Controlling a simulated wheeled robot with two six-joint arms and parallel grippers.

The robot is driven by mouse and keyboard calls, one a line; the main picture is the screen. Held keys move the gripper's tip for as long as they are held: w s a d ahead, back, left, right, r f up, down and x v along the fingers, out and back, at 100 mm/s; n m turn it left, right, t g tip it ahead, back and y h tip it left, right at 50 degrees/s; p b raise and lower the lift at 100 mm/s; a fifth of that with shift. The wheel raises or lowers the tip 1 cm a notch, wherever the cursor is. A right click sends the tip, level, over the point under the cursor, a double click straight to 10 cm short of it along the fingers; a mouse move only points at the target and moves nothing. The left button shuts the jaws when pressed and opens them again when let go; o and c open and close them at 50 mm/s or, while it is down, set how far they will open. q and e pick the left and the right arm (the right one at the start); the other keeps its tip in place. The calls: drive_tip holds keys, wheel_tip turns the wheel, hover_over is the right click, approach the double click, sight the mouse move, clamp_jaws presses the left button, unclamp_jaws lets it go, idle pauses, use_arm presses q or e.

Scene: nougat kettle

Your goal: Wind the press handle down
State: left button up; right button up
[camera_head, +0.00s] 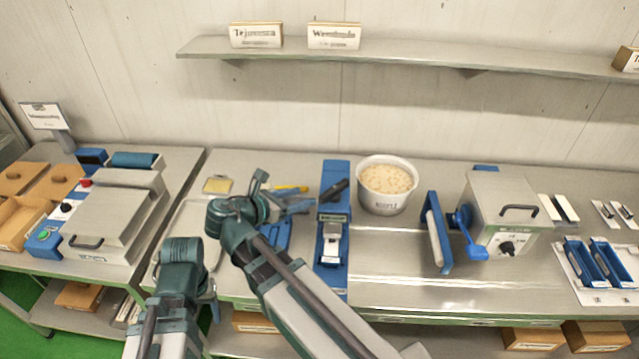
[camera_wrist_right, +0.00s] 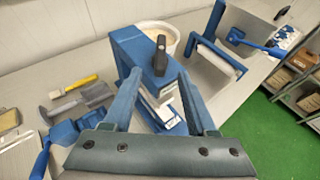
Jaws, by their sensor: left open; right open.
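The press is a tall blue stand (camera_head: 333,262) with a white block in its lower front, at the middle of the bench. Its black handle (camera_head: 334,191) sticks out near the top, tilted. In the right wrist view the press (camera_wrist_right: 130,55) and the handle's dark grip (camera_wrist_right: 160,56) are straight ahead. My right gripper (camera_head: 286,191) is just left of the press, open and empty. In the wrist view its two blue fingers (camera_wrist_right: 158,86) are apart, with the press beyond them. My left gripper (camera_head: 184,258) is low at the left, open; its fingers are mostly hidden.
A white tub (camera_head: 387,184) of pale pieces stands right behind the press. A grey machine with a blue crank (camera_head: 466,228) is further right. A yellow-handled tool (camera_wrist_right: 75,86), a grey scoop and blue parts lie left of the press. A shelf (camera_head: 420,57) runs above.

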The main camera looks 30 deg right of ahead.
sight(332, 189)
drive_tip(key=b+x, duration=0.5)
drive_tip(key=x, duration=0.7)
drive_tip(key=shift+w+d+f, duration=0.1)
drive_tip(key=shift+d+f, duration=0.2)
drive_tip(key=shift+w+d+f, duration=0.1)
drive_tip(key=shift+w+d, duration=0.05)
drive_tip(key=shift+d, duration=0.4)
clamp_jaws()
